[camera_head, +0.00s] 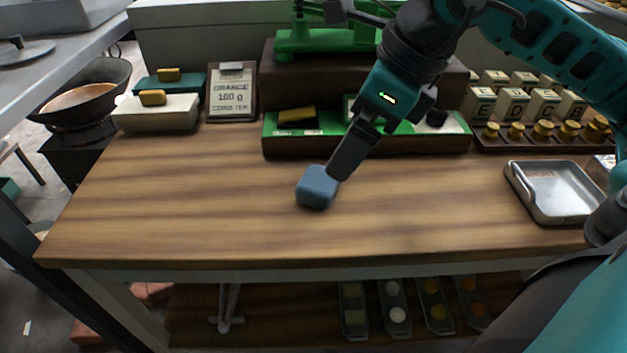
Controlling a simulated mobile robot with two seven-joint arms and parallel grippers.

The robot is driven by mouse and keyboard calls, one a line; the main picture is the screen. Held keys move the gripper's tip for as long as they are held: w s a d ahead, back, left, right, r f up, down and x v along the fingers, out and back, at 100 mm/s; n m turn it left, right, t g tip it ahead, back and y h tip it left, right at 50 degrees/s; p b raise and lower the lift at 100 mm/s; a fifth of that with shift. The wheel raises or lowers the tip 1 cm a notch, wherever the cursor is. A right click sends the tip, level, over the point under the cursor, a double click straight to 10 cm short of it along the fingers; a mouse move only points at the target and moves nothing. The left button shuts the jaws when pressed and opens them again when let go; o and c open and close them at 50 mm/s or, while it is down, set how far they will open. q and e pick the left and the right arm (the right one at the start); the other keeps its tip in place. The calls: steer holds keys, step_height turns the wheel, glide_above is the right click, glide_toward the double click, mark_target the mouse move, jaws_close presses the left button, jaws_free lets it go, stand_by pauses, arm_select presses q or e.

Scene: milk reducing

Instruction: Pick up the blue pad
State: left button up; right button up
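The blue pad (316,188) is a small, rounded blue-grey block near the middle of the wooden table. My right arm reaches in from the upper right. My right gripper (340,172) points down and left, with its dark finger end at the pad's upper right corner. The fingers overlap in this view, so I cannot tell whether they are open or closed on the pad. I also cannot tell whether the pad rests on the table or is slightly raised. My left gripper is not in view.
A green tray (281,139) with a yellow-topped block stands behind the pad. A metal tray (556,215) lies at the right. A sign (231,94) and cream box (155,117) stand at the back left. The table (190,215) is clear at front and left.

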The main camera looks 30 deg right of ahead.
mark_target(323, 178)
steer(key=x, duration=0.4)
steer(key=shift+f, duration=0.15)
steer(key=shift+w+a+f, duration=0.2)
steer(key=shift+w+f, duration=0.05)
steer(key=shift+f, duration=0.2)
steer(key=x, duration=0.4)
steer(key=shift+w+f+b, duration=0.2)
steer(key=shift+w+b, duration=0.1)
steer(key=shift+w, duration=0.05)
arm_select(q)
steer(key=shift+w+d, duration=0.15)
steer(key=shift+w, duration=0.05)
arm_select(e)
steer(key=c, duration=1.1)
arm_select(q)
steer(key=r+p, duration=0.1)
steer(key=p, duration=0.1)
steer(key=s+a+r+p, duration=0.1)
steer(key=p, duration=0.1)
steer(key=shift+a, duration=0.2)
arm_select(e)
step_height(323, 178, up, 20)
steer(key=shift+r, duration=0.1)
